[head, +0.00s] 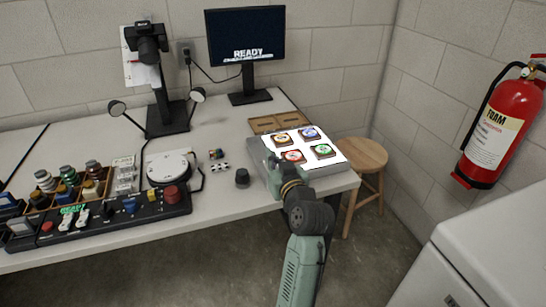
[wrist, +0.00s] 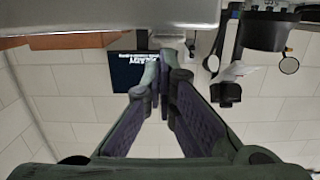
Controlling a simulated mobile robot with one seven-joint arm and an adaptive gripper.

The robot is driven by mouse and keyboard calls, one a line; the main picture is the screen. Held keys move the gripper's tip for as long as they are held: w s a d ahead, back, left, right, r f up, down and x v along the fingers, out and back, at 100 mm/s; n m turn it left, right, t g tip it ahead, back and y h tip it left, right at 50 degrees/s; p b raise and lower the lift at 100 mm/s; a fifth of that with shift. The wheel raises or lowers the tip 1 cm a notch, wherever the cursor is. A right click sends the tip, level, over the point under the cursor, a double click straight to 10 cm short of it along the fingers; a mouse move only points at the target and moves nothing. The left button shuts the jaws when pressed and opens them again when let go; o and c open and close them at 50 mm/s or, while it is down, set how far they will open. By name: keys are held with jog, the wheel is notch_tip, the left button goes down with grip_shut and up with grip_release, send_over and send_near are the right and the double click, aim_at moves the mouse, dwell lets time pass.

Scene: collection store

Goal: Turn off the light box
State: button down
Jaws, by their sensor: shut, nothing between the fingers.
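The light box (head: 265,147) is a flat grey box with a bright, lit white top, at the right end of the table. Several square wooden pieces with coloured discs lie on it. My gripper (head: 274,169) is at its front left side, and my arm hides part of that side. In the wrist view, the fingertips of my gripper (wrist: 163,68) are together and empty, just under the light box's grey edge (wrist: 110,15). I cannot tell whether they touch it. No switch can be made out clearly.
A dark knob-like object (head: 242,177) stands left of the light box. A wooden tray (head: 279,121) lies behind it. A monitor (head: 245,48), camera stand (head: 160,80) and control panel (head: 105,220) are further left. A stool (head: 362,158) stands to the right.

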jog(key=shift+w+f+b, duration=0.15)
jog(key=shift+f+b, duration=0.2)
jog(key=shift+b, duration=0.1)
jog(key=shift+w+a+r, duration=0.1)
jog(key=shift+w+a, duration=0.05)
jog(key=shift+w, duration=0.3)
jog(key=r+p, duration=0.2)
jog(key=r, duration=0.1)
jog(key=r+p, duration=0.1)
jog(key=shift+w+a+r+p, duration=0.2)
jog(key=shift+w+r+p, duration=0.05)
jog(key=shift+w+p, duration=0.1)
jog(key=r+b+v, duration=0.2)
jog(key=v, duration=0.7)
jog(key=shift+s+d+r+b, duration=0.15)
jog(key=shift+s+r+b, duration=0.1)
jog(key=shift+b, duration=0.1)
jog(key=shift+f, duration=0.1)
